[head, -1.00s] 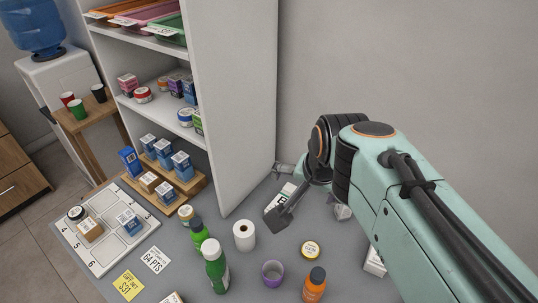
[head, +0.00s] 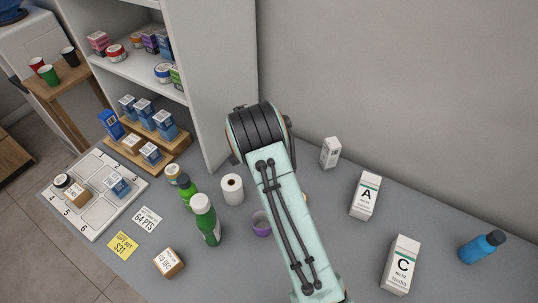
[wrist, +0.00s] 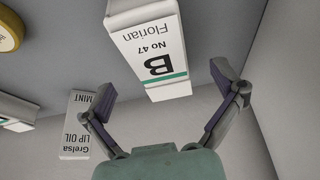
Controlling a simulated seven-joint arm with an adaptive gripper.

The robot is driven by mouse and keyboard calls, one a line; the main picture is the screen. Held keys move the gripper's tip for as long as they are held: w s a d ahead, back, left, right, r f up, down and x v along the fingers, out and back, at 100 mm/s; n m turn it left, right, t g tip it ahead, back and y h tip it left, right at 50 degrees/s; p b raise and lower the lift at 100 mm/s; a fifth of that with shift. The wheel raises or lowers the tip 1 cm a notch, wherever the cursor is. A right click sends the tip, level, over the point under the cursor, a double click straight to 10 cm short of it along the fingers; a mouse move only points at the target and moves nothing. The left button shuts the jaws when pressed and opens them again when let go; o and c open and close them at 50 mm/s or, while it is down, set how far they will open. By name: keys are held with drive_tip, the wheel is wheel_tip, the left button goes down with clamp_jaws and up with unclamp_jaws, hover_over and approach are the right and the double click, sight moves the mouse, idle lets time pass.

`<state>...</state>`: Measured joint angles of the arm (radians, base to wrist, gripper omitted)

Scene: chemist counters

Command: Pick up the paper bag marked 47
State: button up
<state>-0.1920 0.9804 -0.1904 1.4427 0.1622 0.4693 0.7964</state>
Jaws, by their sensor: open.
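The white paper bag marked B, No 47, Florian (wrist: 152,50) shows upside down in the wrist view, with a green stripe near its end. My gripper (wrist: 165,82) is open, with one finger on each side of the lower part of the bag in the picture. Whether the fingers touch it I cannot tell; gaps show on both sides. In the head view my arm hides both the bag and the gripper.
A lip oil box (wrist: 78,125) is close to the left finger. A paper roll (head: 232,189), green bottles and a purple cup (head: 261,223) are left of my arm.

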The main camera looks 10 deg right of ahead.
drive_tip(key=shift+x, duration=1.7)
drive_tip(key=c, duration=1.3)
